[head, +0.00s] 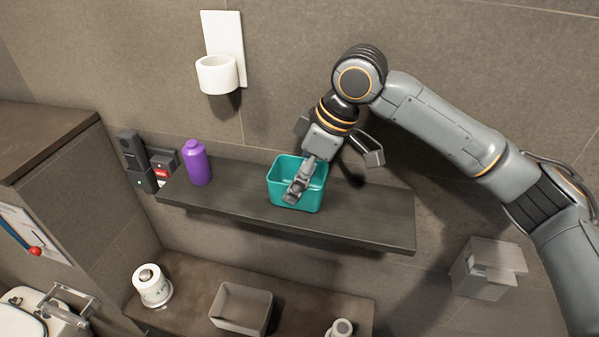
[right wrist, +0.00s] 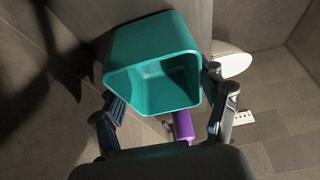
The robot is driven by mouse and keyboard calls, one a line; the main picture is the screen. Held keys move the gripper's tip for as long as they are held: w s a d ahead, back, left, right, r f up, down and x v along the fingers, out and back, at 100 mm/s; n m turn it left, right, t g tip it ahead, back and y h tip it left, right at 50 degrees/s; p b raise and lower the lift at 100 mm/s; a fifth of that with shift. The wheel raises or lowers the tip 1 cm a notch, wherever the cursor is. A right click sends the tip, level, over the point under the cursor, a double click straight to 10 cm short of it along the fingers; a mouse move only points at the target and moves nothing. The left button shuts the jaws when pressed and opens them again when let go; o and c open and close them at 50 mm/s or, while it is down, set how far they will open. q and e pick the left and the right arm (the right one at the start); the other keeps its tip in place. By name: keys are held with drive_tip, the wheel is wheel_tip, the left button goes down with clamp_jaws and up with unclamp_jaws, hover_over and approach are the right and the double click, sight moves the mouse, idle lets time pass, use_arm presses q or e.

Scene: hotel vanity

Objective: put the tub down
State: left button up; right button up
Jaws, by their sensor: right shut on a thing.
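The teal tub (head: 311,200) is an open, square-mouthed container at the middle of the dark shelf (head: 375,221) in the head view. It is upright there, and I cannot tell whether its base touches the shelf. My right gripper (head: 300,181) reaches down from above, shut on the tub. In the right wrist view the teal tub (right wrist: 128,86) shows large between the two fingers, its mouth facing the camera and its inside seemingly empty. My left gripper is in neither view.
A purple bottle (head: 197,163) stands left of the tub on the shelf, beside a dark wall-mounted unit (head: 133,158). A white cup holder (head: 216,75) hangs above. The shelf's right end is clear. Below, a lower ledge holds a paper roll (head: 152,287) and a grey box (head: 240,310).

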drive_tip(key=shift+f, duration=0.1)
drive_tip(key=o, duration=1.2)
drive_tip(key=b+v, duration=0.1)
drive_tip(key=v, duration=1.1)
drive_tip(key=shift+a, duration=0.1)
